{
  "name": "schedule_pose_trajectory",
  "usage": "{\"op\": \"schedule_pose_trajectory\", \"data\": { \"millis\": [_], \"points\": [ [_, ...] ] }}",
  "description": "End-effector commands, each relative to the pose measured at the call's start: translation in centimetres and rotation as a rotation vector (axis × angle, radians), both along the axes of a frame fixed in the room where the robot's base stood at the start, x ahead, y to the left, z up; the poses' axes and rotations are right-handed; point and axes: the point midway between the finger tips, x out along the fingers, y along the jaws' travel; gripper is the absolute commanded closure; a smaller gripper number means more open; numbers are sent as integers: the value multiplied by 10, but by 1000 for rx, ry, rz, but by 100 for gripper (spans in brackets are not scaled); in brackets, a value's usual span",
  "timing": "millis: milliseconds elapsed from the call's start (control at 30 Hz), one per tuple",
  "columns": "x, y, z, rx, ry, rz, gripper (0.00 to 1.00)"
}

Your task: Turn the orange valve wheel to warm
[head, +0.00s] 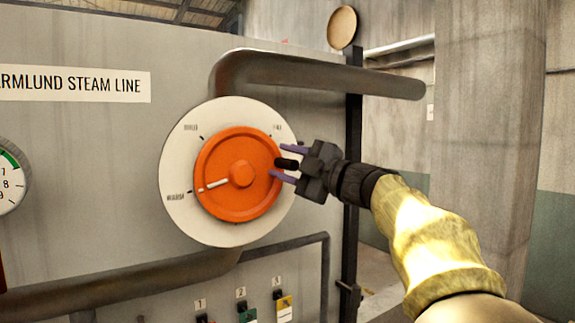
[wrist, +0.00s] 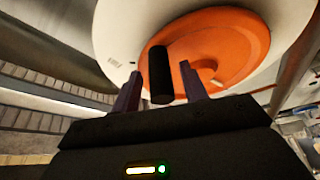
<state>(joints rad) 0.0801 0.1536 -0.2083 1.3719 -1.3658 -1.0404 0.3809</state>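The orange valve wheel (head: 229,201) sits on a round white dial plate (head: 183,215) on the grey panel. Its white pointer (head: 214,184) points to the lower-left label, which is too small to read surely. Other labels are at the dial's upper left and upper right. A black handle peg (head: 287,164) sticks out at the wheel's right side. My gripper (head: 276,161) is open, with one purple finger above the peg and one below. In the wrist view, the peg (wrist: 160,78) stands between the fingers with a gap on each side. The wheel (wrist: 235,45) shows behind.
A thick pipe (head: 310,74) runs above the dial and another (head: 120,283) below it. A dark post (head: 352,130) stands behind my gripper. A pressure gauge (head: 10,185) is at the left edge. Numbered tags (head: 285,308) hang below the dial.

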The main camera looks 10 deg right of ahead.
Motion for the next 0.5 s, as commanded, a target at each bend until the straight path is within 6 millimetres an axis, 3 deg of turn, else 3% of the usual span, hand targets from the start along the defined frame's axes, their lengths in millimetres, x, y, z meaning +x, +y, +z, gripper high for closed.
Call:
{"op": "schedule_pose_trajectory", "data": {
  "millis": [300,500],
  "points": [
    [-1,-6,-3,-2,3,-7,57],
    [-16,-20,-10,-4,0,-9,57]
  ]
}}
